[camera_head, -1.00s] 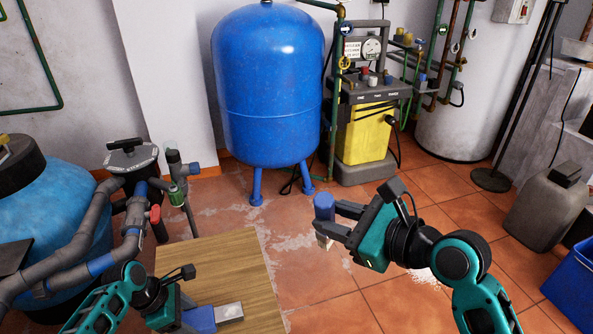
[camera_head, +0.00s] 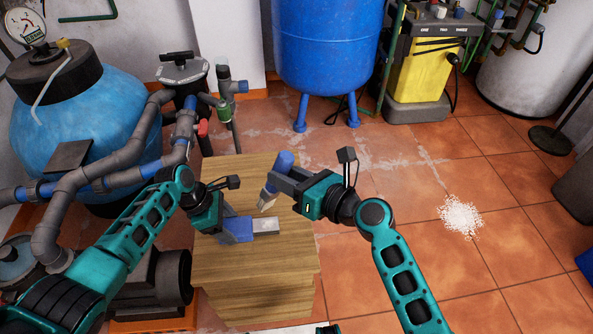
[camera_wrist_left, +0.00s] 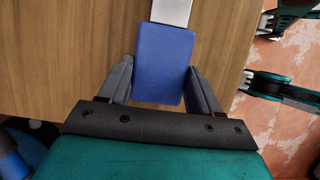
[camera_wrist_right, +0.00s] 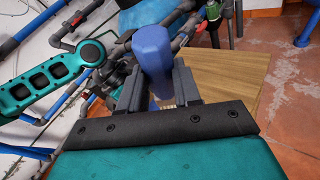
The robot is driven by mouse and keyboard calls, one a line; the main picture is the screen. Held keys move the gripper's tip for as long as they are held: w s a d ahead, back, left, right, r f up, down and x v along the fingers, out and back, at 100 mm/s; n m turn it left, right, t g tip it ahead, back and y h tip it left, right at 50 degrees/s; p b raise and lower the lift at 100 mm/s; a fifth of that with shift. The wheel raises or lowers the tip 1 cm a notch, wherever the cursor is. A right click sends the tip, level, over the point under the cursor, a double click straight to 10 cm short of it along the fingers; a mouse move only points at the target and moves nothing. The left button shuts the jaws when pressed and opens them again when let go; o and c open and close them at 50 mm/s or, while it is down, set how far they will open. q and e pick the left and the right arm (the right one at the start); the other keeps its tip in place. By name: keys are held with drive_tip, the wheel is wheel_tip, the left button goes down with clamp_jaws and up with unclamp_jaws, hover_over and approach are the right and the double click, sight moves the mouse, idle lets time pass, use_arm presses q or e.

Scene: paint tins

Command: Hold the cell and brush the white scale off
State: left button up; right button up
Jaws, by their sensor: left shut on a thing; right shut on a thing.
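The cell has a blue body (camera_wrist_left: 165,60) and a pale grey-white end (camera_head: 265,226) that points right in the head view. My left gripper (camera_head: 232,229) is shut on the blue body, over the wooden table top (camera_head: 255,285). I cannot tell scale from bare surface on the pale end. The brush (camera_head: 284,161) has a blue handle and a pale head (camera_head: 267,198) pointing down. My right gripper (camera_head: 277,181) is shut on it; its handle also shows in the right wrist view (camera_wrist_right: 153,50). The brush head is above and beside the cell's pale end, apparently apart from it.
A light blue tank (camera_head: 85,125) with grey pipes (camera_head: 140,140) stands left of the table. A blue vessel (camera_head: 328,45) and a yellow unit (camera_head: 418,75) stand behind. White grains (camera_head: 460,215) lie on the tiled floor, which is otherwise mostly open at right.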

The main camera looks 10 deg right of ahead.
drive_tip(key=shift+f, duration=2.5)
drive_tip(key=shift+f, duration=0.75)
drive_tip(key=shift+f, duration=0.3)
drive_tip(key=shift+s+d, duration=0.15)
drive_tip(key=shift+s, duration=1.2)
